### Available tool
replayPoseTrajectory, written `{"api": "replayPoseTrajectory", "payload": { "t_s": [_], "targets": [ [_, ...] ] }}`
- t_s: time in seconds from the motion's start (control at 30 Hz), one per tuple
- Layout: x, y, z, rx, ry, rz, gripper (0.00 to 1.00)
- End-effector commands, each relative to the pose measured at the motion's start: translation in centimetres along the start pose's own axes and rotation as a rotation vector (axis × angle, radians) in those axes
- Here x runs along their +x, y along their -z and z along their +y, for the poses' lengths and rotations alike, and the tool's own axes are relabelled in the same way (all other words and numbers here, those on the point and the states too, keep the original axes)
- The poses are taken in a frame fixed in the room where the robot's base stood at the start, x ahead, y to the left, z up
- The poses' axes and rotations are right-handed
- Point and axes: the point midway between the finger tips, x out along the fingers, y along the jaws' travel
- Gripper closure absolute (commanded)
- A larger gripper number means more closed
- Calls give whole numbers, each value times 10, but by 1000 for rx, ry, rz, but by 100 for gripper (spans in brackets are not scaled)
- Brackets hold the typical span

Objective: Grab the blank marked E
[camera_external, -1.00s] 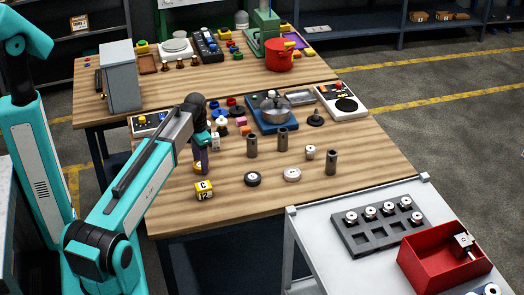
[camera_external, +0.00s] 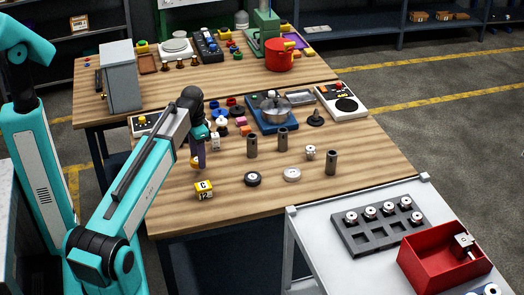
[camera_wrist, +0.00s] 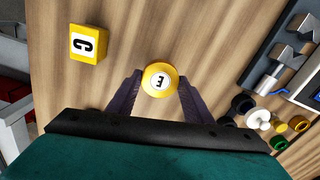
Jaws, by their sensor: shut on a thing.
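The blank marked E (camera_wrist: 159,78) is a round yellow piece with a white top and a black letter E. In the wrist view it sits between the two dark fingers of my gripper (camera_wrist: 159,86), which are shut on it. In the external view my gripper (camera_external: 197,160) points down over the near table's left part. The yellow edge of the blank (camera_external: 194,163) shows at its fingertips, and the rest is hidden by the fingers. I cannot tell exactly how far the blank is from the tabletop.
A yellow block marked C (camera_external: 204,190) stands close in front, also in the wrist view (camera_wrist: 87,45). A white block (camera_external: 214,141) is just behind my gripper.

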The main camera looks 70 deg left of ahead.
Motion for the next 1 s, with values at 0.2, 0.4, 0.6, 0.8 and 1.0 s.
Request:
{"api": "replayPoseTrajectory", "payload": {
  "t_s": [0.2,0.4,0.6,0.8,1.0],
  "targets": [
    [-1,-22,18,0,1,1,94],
    [-4,-42,35,0,1,1,94],
    [-6,-62,51,0,1,1,94],
    [-8,-80,66,0,1,1,94],
    [-9,-91,75,-1,1,1,94]
  ]
}}
